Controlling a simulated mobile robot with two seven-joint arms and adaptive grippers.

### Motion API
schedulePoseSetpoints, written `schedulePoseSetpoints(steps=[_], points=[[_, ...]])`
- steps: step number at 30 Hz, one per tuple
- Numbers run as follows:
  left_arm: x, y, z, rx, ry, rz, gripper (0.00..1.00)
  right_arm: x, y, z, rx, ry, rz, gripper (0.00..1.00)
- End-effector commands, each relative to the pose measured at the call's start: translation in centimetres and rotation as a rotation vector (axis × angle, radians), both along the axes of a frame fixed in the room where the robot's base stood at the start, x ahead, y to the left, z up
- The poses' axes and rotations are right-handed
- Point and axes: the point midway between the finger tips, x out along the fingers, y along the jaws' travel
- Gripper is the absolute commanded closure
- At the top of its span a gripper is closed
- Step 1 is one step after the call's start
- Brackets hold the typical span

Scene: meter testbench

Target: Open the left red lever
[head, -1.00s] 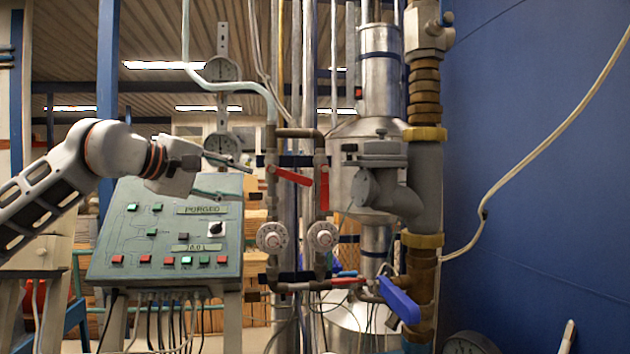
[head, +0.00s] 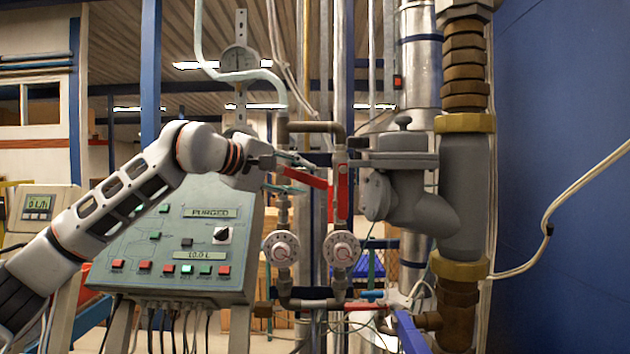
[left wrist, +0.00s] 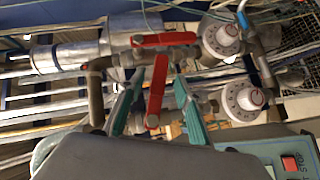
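The left red lever (head: 308,178) sits on the left pipe and slants down to the right in the head view. The right red lever (head: 343,192) hangs upright on the pipe beside it. My left gripper (head: 286,172) is at the left lever, partly overlapping it. In the left wrist view its two teal fingers (left wrist: 157,88) are spread apart, with the left red lever (left wrist: 155,78) showing between them and a gap on each side. Contact cannot be told. The right lever (left wrist: 165,39) lies beyond the fingertips there. My right gripper is not in view.
Two round dials (head: 281,248) (head: 341,249) sit on the pipes below the levers. A green control panel (head: 170,240) stands left, under my left arm. A large grey valve (head: 410,200) and a blue wall (head: 560,150) are to the right.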

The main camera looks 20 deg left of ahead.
Motion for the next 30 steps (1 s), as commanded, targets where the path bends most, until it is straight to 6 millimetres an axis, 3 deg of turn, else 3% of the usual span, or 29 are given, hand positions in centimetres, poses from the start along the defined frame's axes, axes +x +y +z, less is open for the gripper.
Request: schedulePoseSetpoints(steps=[9, 20, 24, 30], points=[[3.4, -1.8, -0.9, -0.001, 0.002, 0.0, 0.66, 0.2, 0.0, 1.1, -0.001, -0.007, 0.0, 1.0], [3.9, -2.0, -1.1, 0.0, 0.0, 0.0, 0.66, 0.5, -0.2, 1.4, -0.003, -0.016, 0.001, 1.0], [3.9, -2.0, -1.1, 0.0, 0.0, 0.0, 1.0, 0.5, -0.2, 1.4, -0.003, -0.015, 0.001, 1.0], [3.9, -2.0, -1.1, 0.001, 0.001, -0.001, 1.0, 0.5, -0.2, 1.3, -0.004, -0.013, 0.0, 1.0]])
